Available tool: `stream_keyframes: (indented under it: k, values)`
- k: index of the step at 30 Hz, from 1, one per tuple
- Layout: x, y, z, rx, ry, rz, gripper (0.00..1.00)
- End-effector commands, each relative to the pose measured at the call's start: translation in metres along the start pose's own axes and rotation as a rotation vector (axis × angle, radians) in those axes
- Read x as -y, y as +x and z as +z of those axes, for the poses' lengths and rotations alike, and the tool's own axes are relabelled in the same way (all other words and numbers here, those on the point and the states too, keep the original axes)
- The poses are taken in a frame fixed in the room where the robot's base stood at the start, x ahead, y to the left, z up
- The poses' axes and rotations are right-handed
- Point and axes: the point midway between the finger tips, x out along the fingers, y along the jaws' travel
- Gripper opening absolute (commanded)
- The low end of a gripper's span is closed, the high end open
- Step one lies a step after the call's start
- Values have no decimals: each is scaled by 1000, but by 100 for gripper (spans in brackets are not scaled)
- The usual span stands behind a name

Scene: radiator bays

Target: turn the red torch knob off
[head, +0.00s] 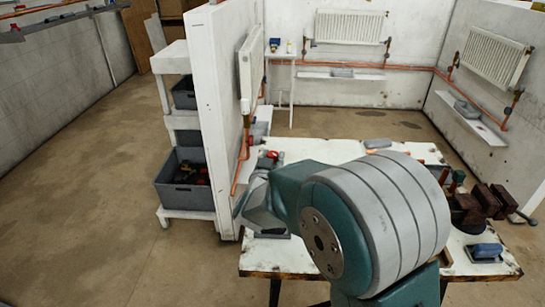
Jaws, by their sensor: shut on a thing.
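A small red part, which looks like the red torch knob (272,155), shows at the far left edge of the white worktable (320,148), just beyond the end of my arm. The torch body is too small and too covered to make out. My gripper (264,165) is mostly hidden behind my own wrist and teal-and-grey arm. Its end reaches to the red part and appears shut on it. The fingers and the exact contact cannot be seen clearly, nor can the knob's angle.
A white partition (213,90) with a radiator (251,65) and copper pipe stands close to the left of my gripper. A shelf with grey bins (186,198) is beyond it. A dark vise (485,205) and a blue-topped block (485,251) are on the table's right. Floor at left is clear.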

Motion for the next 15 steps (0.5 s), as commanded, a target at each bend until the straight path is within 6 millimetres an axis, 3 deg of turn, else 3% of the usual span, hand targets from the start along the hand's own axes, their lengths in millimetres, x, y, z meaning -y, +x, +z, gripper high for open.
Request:
stream_keyframes:
  k: [15]
  values:
    - [1, 1, 1, 2, 1, 440, 0]
